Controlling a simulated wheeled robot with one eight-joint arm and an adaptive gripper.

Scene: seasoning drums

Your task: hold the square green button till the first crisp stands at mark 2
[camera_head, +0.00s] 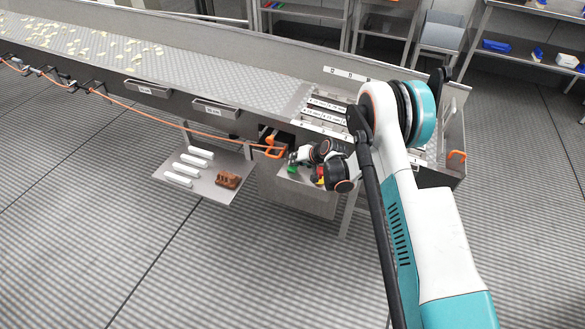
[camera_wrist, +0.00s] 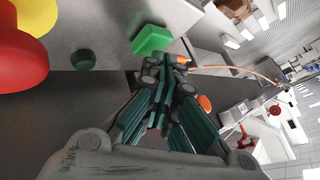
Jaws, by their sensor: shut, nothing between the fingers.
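The square green button (camera_wrist: 151,40) is a raised green block on a grey panel in the wrist view. In the head view a small green patch (camera_head: 292,169) shows below my gripper (camera_head: 294,158). My gripper (camera_wrist: 167,66) is shut and empty, its fingertips at the near edge of the square button; I cannot tell if they touch or press it. White numbered strips (camera_head: 325,104) cross the right end, partly hidden by my arm; mark 2 is unreadable.
An orange cable (camera_head: 190,133) runs along the conveyor. A low shelf (camera_head: 215,190) holds white bars and a brown object (camera_head: 228,179).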

